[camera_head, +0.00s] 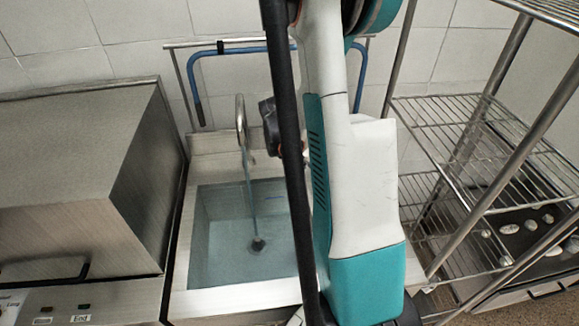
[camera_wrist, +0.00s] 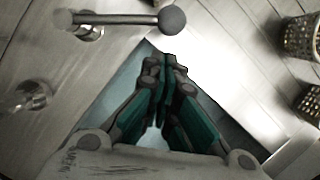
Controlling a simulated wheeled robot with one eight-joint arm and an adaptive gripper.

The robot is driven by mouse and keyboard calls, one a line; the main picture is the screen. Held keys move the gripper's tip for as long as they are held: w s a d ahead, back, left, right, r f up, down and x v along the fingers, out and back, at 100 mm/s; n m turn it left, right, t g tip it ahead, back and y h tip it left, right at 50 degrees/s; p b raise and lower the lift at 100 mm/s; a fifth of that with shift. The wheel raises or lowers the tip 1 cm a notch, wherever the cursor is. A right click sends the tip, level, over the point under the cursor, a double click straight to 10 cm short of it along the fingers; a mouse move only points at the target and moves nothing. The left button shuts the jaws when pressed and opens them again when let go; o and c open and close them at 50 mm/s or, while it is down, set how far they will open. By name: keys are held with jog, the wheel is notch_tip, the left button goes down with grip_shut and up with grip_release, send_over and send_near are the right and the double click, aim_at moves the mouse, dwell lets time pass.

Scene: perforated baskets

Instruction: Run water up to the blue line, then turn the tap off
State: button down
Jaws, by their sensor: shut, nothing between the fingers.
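The metal sink basin (camera_head: 187,255) holds bluish water, and a stream (camera_head: 250,190) runs into it from the curved tap spout (camera_head: 240,112). A short blue line (camera_head: 275,199) shows faintly on the basin's back wall; I cannot tell exactly how the water stands against it. In the wrist view, a metal lever (camera_wrist: 120,19) with a round knob (camera_wrist: 172,20) lies just beyond my gripper (camera_wrist: 165,62). My gripper is shut and empty, its fingertips apart from the knob. In the head view my arm hides the basin's right side and most of my gripper.
A steel box-shaped appliance (camera_head: 75,180) stands close on the left. A wire shelf rack (camera_head: 470,130) stands on the right. A blue pipe or hose (camera_head: 195,85) runs along the tiled wall behind the sink. Perforated baskets (camera_wrist: 300,36) show at the wrist view's right.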

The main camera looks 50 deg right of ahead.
jog(key=shift+s+d+f, duration=0.1)
jog(key=shift+d, duration=0.6)
jog(key=d+n, duration=0.1)
jog(key=s+d+n+t+b, duration=0.1)
jog(key=d+n, duration=0.1)
jog(key=shift+s+d, duration=0.1)
jog(key=shift+d, duration=0.6)
